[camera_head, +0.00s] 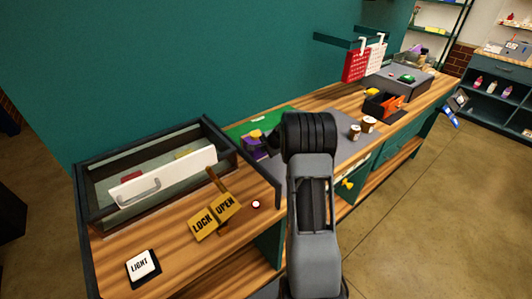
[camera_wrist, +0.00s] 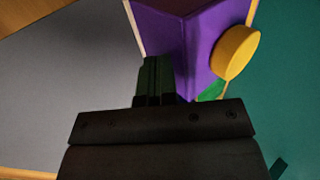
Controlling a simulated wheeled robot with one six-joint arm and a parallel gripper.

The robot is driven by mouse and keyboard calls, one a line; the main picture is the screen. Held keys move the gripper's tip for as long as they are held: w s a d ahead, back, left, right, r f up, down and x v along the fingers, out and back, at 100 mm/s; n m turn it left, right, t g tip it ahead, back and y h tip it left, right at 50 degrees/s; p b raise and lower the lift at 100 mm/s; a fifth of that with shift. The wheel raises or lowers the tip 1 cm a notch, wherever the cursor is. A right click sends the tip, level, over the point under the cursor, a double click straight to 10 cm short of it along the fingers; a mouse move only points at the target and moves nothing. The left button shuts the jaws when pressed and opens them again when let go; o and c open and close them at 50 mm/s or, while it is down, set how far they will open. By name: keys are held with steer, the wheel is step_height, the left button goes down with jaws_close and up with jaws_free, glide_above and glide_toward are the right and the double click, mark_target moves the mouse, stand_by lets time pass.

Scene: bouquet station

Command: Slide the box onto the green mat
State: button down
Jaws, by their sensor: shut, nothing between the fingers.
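A purple box (camera_head: 253,146) with a yellow part on top stands on the counter, left of my arm in the head view. Its purple side (camera_wrist: 184,45) and a round yellow part (camera_wrist: 237,52) fill the top of the wrist view. The green mat (camera_head: 272,121) lies behind the box in the head view, partly hidden by my arm. My gripper (camera_wrist: 155,72) is shut and empty, its fingertips close against the lower edge of the box; I cannot tell whether they touch.
A glass-sided case (camera_head: 150,190) with a white handled front stands left. A LOCK/OPEN sign (camera_head: 216,219) and a LIGHT switch (camera_head: 143,266) are in front. Grey surface (camera_head: 275,172) lies around the box.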

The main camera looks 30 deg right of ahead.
mark_target(254, 139)
steer(key=shift+w, duration=0.1)
steer(key=shift+w+a+p, duration=0.15)
steer(key=shift+w+p, duration=0.4)
steer(key=shift+w, duration=0.4)
steer(key=shift+w+a+p, duration=0.1)
steer(key=shift+w+p, duration=0.45)
steer(key=shift+w, duration=0.4)
steer(key=shift+w+a+p, duration=0.15)
steer(key=shift+w+p, duration=0.45)
steer(key=shift+w, duration=0.4)
steer(key=shift+w+a+p, duration=0.15)
steer(key=shift+w+p, duration=0.45)
steer(key=shift+w, duration=0.35)
steer(key=shift+w+a+p, duration=0.15)
steer(key=shift+w+p, duration=0.3)
steer(key=shift+w, duration=0.6)
steer(key=shift+w+a, duration=0.1)
steer(key=shift+w, duration=0.8)
steer(key=shift+w, duration=0.1)
